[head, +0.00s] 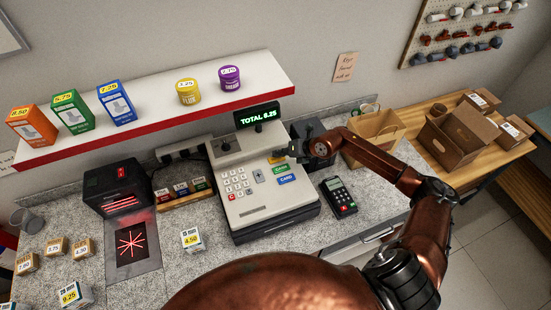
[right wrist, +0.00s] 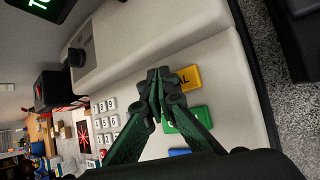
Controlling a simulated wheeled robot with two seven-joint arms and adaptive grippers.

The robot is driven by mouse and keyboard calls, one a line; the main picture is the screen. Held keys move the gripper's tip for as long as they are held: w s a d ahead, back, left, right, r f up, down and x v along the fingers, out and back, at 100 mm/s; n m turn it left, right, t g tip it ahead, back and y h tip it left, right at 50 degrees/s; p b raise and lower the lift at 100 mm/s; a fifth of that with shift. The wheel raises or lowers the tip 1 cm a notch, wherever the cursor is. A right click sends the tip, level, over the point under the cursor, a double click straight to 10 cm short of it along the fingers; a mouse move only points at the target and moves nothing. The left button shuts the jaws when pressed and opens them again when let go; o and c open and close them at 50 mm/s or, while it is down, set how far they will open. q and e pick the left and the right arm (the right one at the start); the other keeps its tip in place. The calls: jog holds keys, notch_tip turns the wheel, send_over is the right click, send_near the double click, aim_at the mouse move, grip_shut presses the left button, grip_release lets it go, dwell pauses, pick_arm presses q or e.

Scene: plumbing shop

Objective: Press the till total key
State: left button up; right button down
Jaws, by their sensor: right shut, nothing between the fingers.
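The till (head: 262,205) is a pale cash register on the counter, with white number keys and coloured keys at its right. Its raised display (head: 259,117) is lit green and reads TOTAL with an amount. The yellow-orange total key (head: 275,159) is partly covered by my right gripper (head: 284,158). In the right wrist view the total key (right wrist: 190,78) shows the letters "AL" beside the shut fingertips (right wrist: 157,82). The fingers hold nothing. I cannot tell whether they touch the key. The green key (right wrist: 190,120) lies just below it. My left gripper is not in view.
A card terminal (head: 339,196) lies right of the till. A black scanner (head: 118,188) stands at the left, with small priced boxes near it. A white shelf (head: 165,112) holds boxes and tins behind the till. An open carton (head: 448,140) is on the wooden table.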

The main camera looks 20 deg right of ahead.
aim_at(278, 159)
jog(key=shift+r+p, duration=2)
jog(key=shift+r, duration=1.1)
jog(key=shift+f, duration=0.15)
